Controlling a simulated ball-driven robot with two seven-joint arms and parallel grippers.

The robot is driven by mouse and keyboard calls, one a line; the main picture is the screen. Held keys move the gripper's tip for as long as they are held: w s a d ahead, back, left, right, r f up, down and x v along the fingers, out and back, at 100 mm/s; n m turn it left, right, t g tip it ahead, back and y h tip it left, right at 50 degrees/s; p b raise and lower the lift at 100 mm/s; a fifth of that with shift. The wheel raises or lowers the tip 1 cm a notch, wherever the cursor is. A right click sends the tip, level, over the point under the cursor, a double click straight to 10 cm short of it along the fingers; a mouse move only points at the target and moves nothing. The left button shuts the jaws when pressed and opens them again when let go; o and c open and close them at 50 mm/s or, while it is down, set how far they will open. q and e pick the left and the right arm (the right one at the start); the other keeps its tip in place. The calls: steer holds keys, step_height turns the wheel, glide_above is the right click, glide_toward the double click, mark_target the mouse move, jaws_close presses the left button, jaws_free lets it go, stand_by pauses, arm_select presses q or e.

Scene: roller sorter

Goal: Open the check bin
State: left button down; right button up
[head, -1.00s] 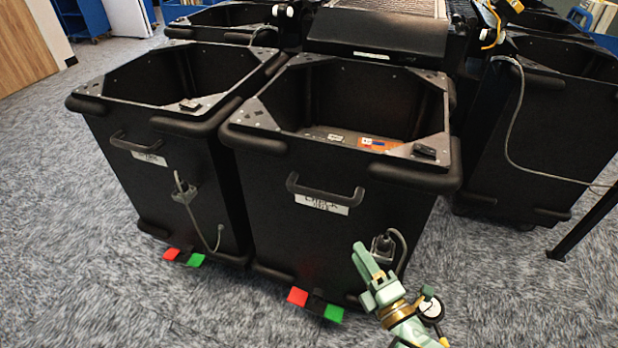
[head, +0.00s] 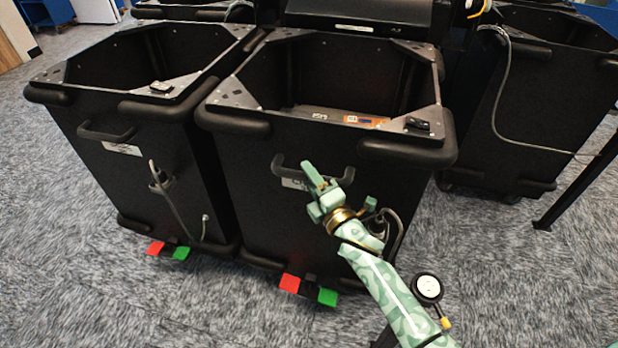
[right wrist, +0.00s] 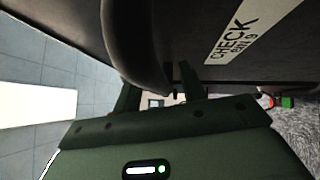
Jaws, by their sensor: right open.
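The check bin (head: 245,190) is the black bin in the middle of the head view, with a black handle (head: 285,171) and a white label (head: 294,184) on its front. In the right wrist view the label (right wrist: 238,38) reads CHECK BIN 9. My left gripper is not in view.
A red pedal (head: 290,283) and a green pedal (head: 327,296) stick out at the bin's foot. A similar black bin (head: 85,150) stands close on the left, another (head: 530,125) on the right. A cord hangs on the bin's front. Carpet in front is clear.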

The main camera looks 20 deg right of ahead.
steer(key=shift+w+a+r, duration=0.1)
steer(key=shift+w, duration=0.15)
jaws_close()
steer(key=shift+s, duration=0.1)
